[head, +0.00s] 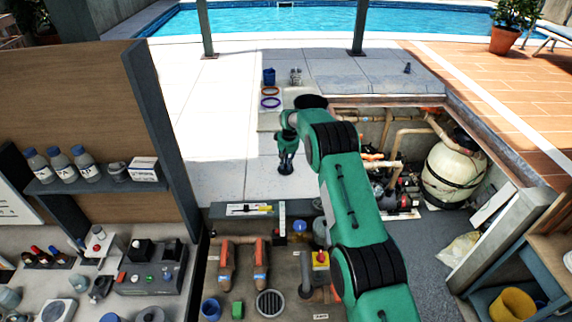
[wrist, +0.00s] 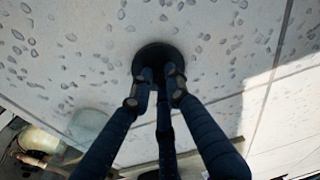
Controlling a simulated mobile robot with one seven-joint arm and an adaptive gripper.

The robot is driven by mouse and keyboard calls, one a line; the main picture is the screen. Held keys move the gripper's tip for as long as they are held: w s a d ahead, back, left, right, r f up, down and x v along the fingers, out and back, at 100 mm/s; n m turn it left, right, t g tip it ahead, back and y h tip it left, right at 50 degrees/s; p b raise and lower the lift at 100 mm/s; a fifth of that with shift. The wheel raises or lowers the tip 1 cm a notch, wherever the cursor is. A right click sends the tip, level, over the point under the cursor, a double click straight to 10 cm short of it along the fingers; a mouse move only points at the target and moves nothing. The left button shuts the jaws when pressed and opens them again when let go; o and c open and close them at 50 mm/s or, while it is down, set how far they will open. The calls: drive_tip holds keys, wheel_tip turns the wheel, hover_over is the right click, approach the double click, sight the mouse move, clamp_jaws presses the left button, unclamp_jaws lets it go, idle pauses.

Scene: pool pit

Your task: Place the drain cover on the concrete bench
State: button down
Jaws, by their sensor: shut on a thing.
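My gripper (head: 286,163) hangs fingers-down over the pale paving, left of the pit. In the wrist view its fingers (wrist: 160,85) are closed on a dark round disc, the drain cover (wrist: 157,52), and partly hide it. In the head view the cover is only a small dark shape at the fingertips. Pale paving with grey spots lies behind it in the wrist view. A low pale block that looks like the concrete bench (head: 268,122) stands beyond my gripper, partly hidden by my arm. Rings (head: 270,102) and a blue cup (head: 269,76) are on or beside it.
The open pit at right holds pipes and a cream tank (head: 453,173). A near worktop has orange-handled valves (head: 227,268) and a round dark grate (head: 270,303). A tall wooden panel (head: 95,120) stands left. Paving between panel and pale block is clear.

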sight(288, 171)
drive_tip(key=shift+f, duration=0.15)
drive_tip(key=c, duration=1.7)
unclamp_jaws()
drive_tip(key=shift+o, duration=0.2)
wheel_tip(288, 171, up, 12)
drive_tip(key=s+b, duration=0.1)
drive_tip(key=b, duration=0.1)
drive_tip(key=shift+s+d, duration=0.4)
drive_tip(key=shift+r, duration=0.2)
